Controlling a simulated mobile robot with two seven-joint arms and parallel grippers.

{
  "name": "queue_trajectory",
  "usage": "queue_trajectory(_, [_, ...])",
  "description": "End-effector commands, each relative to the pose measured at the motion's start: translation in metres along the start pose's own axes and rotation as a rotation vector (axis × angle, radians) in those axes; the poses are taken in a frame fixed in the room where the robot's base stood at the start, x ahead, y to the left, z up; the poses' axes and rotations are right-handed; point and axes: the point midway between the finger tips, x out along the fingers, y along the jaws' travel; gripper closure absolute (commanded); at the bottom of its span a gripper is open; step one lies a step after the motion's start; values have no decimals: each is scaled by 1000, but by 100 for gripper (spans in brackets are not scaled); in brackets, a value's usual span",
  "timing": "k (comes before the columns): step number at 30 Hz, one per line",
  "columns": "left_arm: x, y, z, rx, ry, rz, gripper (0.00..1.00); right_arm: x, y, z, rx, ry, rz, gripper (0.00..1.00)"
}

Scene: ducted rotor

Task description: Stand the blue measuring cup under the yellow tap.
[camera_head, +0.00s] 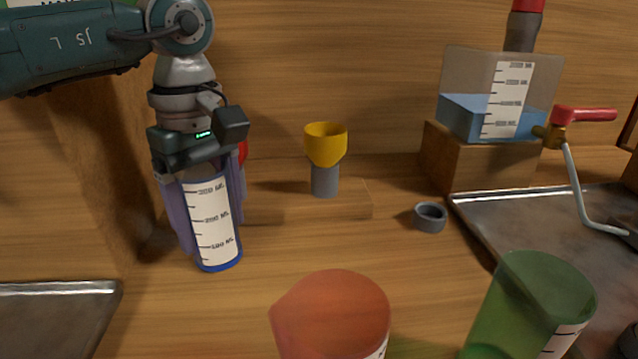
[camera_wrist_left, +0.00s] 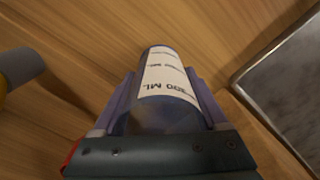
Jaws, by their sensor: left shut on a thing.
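The blue measuring cup (camera_head: 212,222), clear with a white scale label and a blue base, is between the fingers of my left gripper (camera_head: 205,215), which is shut on it. It also shows in the left wrist view (camera_wrist_left: 168,85). It is near upright with a slight tilt; I cannot tell whether its base touches the table. A brass-yellow tap (camera_head: 556,135) with a red handle is on the water tank (camera_head: 465,118) at the right, far from the cup. A yellow funnel-shaped piece (camera_head: 326,146) stands on a grey post. My right gripper is not in view.
A red cup (camera_head: 332,310) and a green cup (camera_head: 528,300) stand in front. A grey ring (camera_head: 430,217) lies mid-table. A metal tray (camera_head: 520,215) is at the right, another (camera_head: 50,320) at the left. A low wooden block (camera_head: 350,200) bears the post.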

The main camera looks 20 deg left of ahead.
Motion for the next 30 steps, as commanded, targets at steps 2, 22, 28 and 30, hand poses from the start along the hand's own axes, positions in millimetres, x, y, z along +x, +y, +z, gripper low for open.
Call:
queue_trajectory(2, [0,0,0,0,0,0,81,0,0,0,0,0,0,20])
queue_trajectory(22, [-4,0,0,0,0,-1,0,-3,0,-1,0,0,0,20])
queue_trajectory(28, [-38,1,-1,0,3,4,0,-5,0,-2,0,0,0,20])
queue_trajectory(30, [-55,1,-1,1,3,5,0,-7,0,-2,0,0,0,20])
